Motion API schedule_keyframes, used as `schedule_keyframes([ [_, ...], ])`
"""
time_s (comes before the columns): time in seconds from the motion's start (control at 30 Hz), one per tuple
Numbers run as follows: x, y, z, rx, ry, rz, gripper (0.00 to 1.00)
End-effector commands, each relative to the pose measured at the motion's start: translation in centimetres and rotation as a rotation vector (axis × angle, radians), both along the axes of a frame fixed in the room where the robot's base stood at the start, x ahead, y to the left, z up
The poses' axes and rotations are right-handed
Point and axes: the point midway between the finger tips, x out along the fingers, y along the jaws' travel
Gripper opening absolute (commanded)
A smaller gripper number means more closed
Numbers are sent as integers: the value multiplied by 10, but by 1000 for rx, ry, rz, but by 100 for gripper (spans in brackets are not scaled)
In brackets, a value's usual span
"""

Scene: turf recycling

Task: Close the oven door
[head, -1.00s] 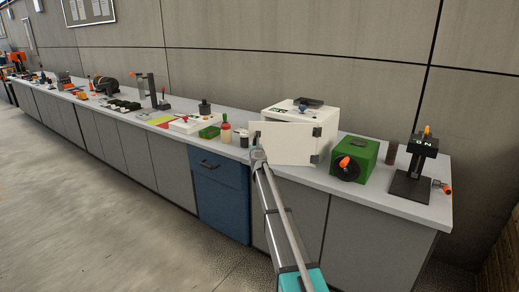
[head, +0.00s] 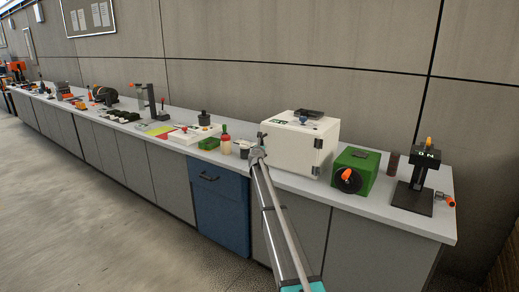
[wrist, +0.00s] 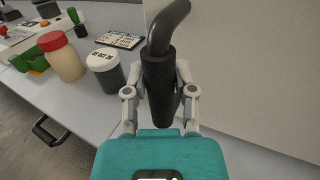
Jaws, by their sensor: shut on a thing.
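The white oven (head: 314,126) stands on the bench at the right of the head view. Its door (head: 290,152) lies at or very near the front of the body; I cannot tell whether it is fully shut. The hinges are on its right edge. My gripper (head: 257,152) is at the door's left edge. In the wrist view, my gripper (wrist: 159,88) is shut on the curved black handle (wrist: 168,32), with a finger on each side. The pale door face (wrist: 245,75) fills the right of that view.
A green box (head: 356,172) stands right of the oven, with a black stand (head: 414,185) beyond. A white-lidded jar (wrist: 106,70) and red-capped bottle (wrist: 62,56) stand left of the handle. The grey bench (head: 385,215) runs along the wall.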

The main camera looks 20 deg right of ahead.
Motion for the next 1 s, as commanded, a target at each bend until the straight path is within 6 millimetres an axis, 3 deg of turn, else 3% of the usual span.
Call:
schedule_keyframes([
  [0.2,4,5,0,0,0,9,0],
  [0.23,4,6,0,0,0,9,40],
  [0.4,4,7,0,0,0,9,69],
  [0.77,3,6,0,0,0,7,69],
  [1.0,-8,10,0,0,0,7,69],
])
